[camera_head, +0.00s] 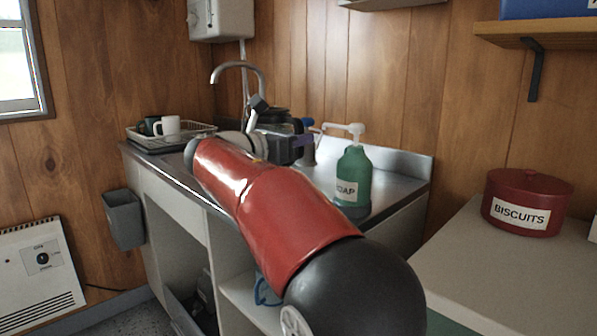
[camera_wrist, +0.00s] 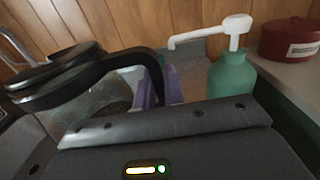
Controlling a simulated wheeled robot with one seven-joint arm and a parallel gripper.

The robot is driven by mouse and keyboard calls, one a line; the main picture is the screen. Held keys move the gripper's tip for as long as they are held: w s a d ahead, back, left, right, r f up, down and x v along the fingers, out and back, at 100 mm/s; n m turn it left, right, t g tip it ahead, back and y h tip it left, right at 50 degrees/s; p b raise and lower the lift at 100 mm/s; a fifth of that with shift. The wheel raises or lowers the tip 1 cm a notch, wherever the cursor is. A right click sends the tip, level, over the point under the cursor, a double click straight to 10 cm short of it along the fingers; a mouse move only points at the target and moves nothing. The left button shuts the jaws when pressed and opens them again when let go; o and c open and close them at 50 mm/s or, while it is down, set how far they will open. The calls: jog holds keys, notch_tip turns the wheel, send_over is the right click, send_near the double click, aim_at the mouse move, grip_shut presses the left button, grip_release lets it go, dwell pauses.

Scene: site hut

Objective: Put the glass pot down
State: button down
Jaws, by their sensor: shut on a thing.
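The glass pot (camera_wrist: 95,100) has a clear body, a black lid and a black curved handle, and fills the left of the wrist view. In the head view its dark lid (camera_head: 271,113) shows just behind my gripper (camera_head: 300,146), over the steel sink unit (camera_head: 398,172). In the wrist view the handle runs down between the purplish fingers of my gripper (camera_wrist: 160,88), which are shut on it. My gripper hides much of the pot in the head view. I cannot tell whether its base touches the worktop.
A green soap bottle (camera_head: 353,180) with a white pump stands close right of my gripper. A dish rack (camera_head: 205,129) with a white mug (camera_head: 168,127) is at the left, near the tap (camera_head: 238,65). A red biscuit tin (camera_head: 527,185) sits on the right counter (camera_head: 480,262).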

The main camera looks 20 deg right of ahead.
jog(key=shift+f, duration=3.35)
jog(key=shift+f, duration=0.1)
jog(key=c, duration=1.5)
grip_release()
jog(key=shift+f, duration=0.1)
jog(key=shift+a, duration=0.15)
jog(key=v, duration=1.1)
jog(key=shift+s+a+b, duration=0.2)
jog(key=shift+a+b, duration=0.15)
jog(key=shift+b, duration=0.05)
